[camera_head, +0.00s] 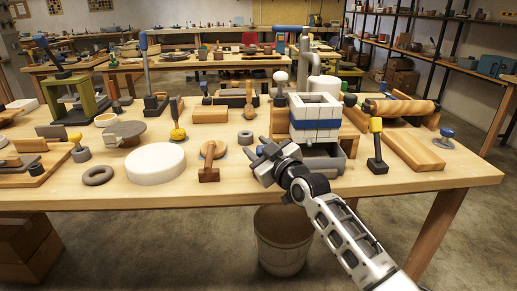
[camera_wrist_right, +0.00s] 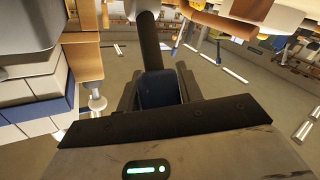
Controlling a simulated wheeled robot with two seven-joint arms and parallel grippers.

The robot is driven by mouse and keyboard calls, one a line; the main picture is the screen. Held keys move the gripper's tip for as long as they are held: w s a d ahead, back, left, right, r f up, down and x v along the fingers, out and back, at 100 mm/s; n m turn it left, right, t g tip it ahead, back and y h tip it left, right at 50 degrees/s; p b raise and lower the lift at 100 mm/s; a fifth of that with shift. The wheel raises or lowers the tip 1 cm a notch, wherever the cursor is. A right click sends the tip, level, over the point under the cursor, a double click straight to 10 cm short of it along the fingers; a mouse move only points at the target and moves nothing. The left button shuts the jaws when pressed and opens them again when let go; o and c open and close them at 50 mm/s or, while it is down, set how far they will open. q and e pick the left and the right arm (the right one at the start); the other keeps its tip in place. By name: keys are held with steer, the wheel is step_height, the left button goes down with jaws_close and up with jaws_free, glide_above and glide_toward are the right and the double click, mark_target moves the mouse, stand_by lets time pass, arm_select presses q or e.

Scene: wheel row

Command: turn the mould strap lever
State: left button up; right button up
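The mould (camera_head: 316,108) is a white block with a blue strap around it, standing on the bench right of centre. In the right wrist view its white and blue side (camera_wrist_right: 35,90) shows at the left. My right gripper (camera_head: 262,152) is in front of the mould, to its lower left. In the wrist view a dark rod with a blue end (camera_wrist_right: 160,90), which looks like the strap lever, lies between the fingers and fills the gap. The fingers seem shut on it. In the head view the gripper mostly hides the lever. My left gripper is not in view.
A yellow-topped dark lever post (camera_head: 376,145) stands right of the mould, beside a wooden board (camera_head: 413,150). A white disc (camera_head: 155,163) and a wooden piece (camera_head: 209,174) lie to the left. A bin (camera_head: 283,245) stands below the bench's front edge.

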steer(key=shift+w+r+g+p, duration=0.3)
steer(key=shift+w+r+p, duration=0.1)
steer(key=shift+p, duration=0.75)
jaws_close()
steer(key=shift+w+r+m+g+h+p, duration=0.25)
steer(key=shift+w+m+g+h+p, duration=0.25)
steer(key=shift+p, duration=0.55)
steer(key=shift+w+g+p, duration=0.15)
steer(key=shift+g+p, duration=0.2)
steer(key=shift+g, duration=0.15)
steer(key=shift+w+f+m+g+h+p, duration=0.1)
steer(key=shift+w+m+g+h+p, duration=0.3)
steer(key=shift+w+g, duration=0.4)
steer(key=shift+w+f+m+g+b, duration=0.1)
steer(key=shift+w+m+g+b, duration=0.25)
steer(key=shift+w+g, duration=0.35)
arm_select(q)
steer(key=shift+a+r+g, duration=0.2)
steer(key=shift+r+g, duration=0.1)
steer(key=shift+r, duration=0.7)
arm_select(e)
steer(key=shift+s, duration=0.1)
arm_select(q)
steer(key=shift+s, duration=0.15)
arm_select(e)
steer(key=o, duration=1.2)
jaws_free()
